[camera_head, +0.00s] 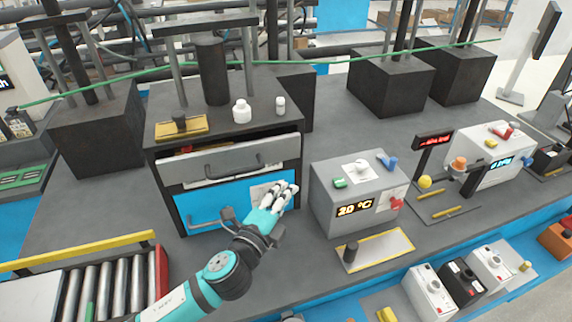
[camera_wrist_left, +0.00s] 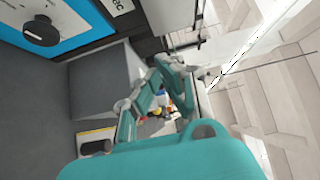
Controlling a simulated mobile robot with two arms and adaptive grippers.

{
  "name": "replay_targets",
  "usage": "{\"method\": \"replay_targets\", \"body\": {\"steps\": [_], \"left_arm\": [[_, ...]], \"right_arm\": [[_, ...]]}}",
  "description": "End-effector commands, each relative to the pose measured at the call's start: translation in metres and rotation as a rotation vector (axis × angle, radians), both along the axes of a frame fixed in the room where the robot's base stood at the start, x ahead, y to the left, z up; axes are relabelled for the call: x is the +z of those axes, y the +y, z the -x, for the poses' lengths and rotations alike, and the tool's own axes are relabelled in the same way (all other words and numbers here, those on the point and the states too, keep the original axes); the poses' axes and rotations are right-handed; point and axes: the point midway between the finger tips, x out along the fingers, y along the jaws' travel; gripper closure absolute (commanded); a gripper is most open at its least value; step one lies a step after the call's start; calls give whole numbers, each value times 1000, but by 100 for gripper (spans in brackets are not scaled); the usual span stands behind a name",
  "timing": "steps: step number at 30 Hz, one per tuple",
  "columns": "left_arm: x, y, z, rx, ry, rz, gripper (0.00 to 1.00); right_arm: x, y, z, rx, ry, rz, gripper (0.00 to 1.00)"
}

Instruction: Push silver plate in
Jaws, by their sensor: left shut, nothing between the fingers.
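The silver plate (camera_head: 230,161) is the grey front of the upper drawer in the black cabinet, with a dark handle on it. It stands out from the cabinet, and a gap above it shows the drawer's inside. My left gripper (camera_head: 288,190) is shut and empty. It appears just below the plate's right end, in front of the blue lower drawer (camera_head: 205,200); I cannot tell whether it touches either. Its fingers also show in the left wrist view (camera_wrist_left: 165,75), where I cannot make out the silver plate. My right gripper is not in view.
A grey temperature box (camera_head: 330,205) stands close to the right of my left gripper. A yellow-edged tray (camera_head: 385,250) lies before it. White bottles (camera_head: 241,112) and a yellow plate (camera_head: 181,128) rest on the cabinet. A roller conveyor (camera_head: 105,285) is at front left.

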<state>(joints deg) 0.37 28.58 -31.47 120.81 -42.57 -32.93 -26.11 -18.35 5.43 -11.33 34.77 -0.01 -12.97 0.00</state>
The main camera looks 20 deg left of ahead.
Motion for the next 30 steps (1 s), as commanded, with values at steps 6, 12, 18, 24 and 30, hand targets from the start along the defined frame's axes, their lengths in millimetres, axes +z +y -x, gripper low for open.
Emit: {"method": "replay_targets", "body": {"steps": [6, 12, 18, 24, 30], "left_arm": [[3, -4, -45, 3, 0, -3, 100], [1, 11, -64, 1, 2, -1, 100], [0, 16, -71, 1, 1, -1, 100], [0, 16, -71, 1, 1, 0, 100], [-1, 24, -84, 2, -1, -4, 100]], "right_arm": [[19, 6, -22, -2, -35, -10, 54], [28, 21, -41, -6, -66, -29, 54], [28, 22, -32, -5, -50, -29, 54], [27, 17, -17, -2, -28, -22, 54], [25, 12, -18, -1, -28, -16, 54]]}}
